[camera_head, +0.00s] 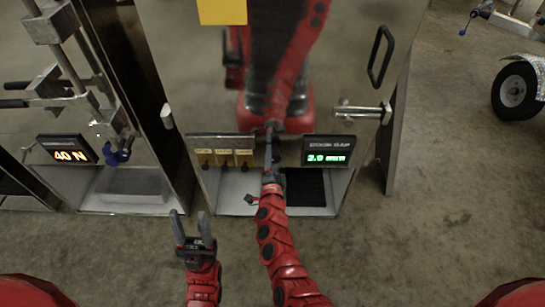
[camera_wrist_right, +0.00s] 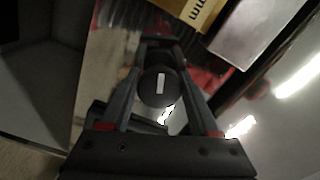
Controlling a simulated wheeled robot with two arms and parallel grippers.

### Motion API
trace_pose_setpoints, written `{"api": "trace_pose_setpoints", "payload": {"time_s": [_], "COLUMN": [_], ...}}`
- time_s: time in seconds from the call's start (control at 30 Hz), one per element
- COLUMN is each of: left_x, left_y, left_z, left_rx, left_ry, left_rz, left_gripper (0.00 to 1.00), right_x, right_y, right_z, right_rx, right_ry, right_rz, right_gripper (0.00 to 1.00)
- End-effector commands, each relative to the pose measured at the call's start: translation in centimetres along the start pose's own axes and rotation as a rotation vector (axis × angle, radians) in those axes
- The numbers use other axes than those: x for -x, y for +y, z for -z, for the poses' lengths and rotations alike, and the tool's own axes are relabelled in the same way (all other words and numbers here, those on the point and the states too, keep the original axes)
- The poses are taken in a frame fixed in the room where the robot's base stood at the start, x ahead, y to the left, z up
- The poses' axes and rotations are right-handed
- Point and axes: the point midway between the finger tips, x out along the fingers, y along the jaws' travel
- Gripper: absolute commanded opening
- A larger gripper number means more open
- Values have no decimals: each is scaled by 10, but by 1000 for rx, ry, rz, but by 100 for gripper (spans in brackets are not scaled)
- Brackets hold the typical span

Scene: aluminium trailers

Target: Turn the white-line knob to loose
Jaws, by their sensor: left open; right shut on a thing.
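The white-line knob (camera_wrist_right: 149,96) is a round black knob with a short white line on its face. In the right wrist view the line stands nearly upright. My right gripper (camera_head: 270,136) reaches the front of the shiny metal cabinet between the yellow labels and the green display. Its fingers are shut on the knob, one on each side in the wrist view. In the head view the knob is mostly hidden by this gripper. My left gripper (camera_head: 190,214) is open and empty, low in front of the cabinet and apart from it.
The cabinet's green display (camera_head: 327,158) reads about 2.0 mm. Yellow labels (camera_head: 224,158) sit left of the right gripper. A black handle (camera_head: 381,55) and a metal bolt (camera_head: 362,111) are at upper right. Another unit's display (camera_head: 68,150) reads 40 N.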

Motion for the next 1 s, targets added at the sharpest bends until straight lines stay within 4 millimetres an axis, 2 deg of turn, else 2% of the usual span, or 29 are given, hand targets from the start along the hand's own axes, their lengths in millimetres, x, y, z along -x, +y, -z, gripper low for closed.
{"api": "trace_pose_setpoints", "payload": {"time_s": [0.23,0.27,0.4,0.77,0.87,1.0], "left_x": [0,0,0,0,-2,-6], "left_y": [0,0,0,0,0,0], "left_z": [0,0,0,0,0,1], "left_rx": [0,0,0,0,0,0], "left_ry": [0,0,0,0,0,0], "left_rz": [0,0,0,0,0,0], "left_gripper": [50,50,50,50,50,50], "right_x": [0,0,0,3,12,35], "right_y": [0,0,0,0,0,0], "right_z": [-1,-1,-1,-1,-1,0], "right_rx": [-1,-1,-1,-1,-2,-2], "right_ry": [-3,-2,-2,-1,0,1], "right_rz": [-1,-1,-1,0,0,-2], "right_gripper": [6,64,89,90,90,90]}}
